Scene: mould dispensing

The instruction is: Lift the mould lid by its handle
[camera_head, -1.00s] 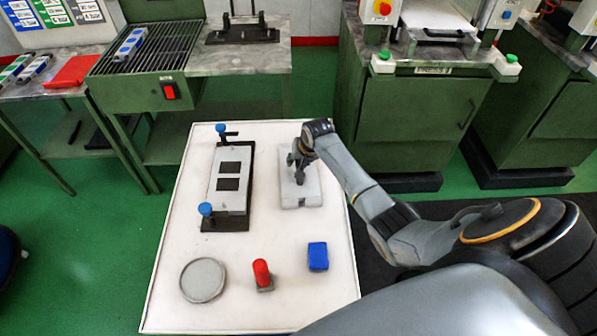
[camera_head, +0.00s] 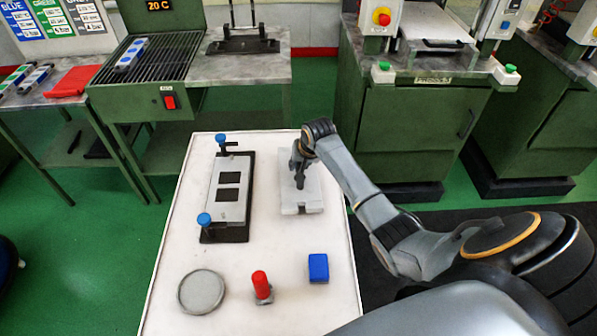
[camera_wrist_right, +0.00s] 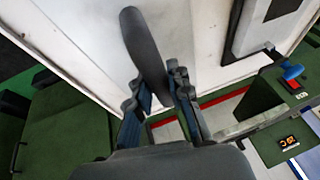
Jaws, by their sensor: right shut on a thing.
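The pale grey mould lid (camera_head: 301,208) is a flat block on the right half of the white table (camera_head: 225,262). My right gripper (camera_head: 299,183) is above it, pointing down, and hides most of its handle. In the right wrist view a dark rounded bar, seemingly the handle (camera_wrist_right: 143,45), is between the fingers of my right gripper (camera_wrist_right: 160,90), which are shut on it. I cannot tell whether the lid touches the table. The mould base (camera_head: 229,208), a grey plate with two dark square cavities in a black frame, lies to the left. My left gripper is not in view.
Blue knobs (camera_head: 204,219) stand at the frame's ends. A grey round dish (camera_head: 201,291), a red-topped item (camera_head: 260,285) and a blue block (camera_head: 318,267) are at the table's near side. A green oven (camera_head: 140,105) and a green press (camera_head: 415,130) stand behind.

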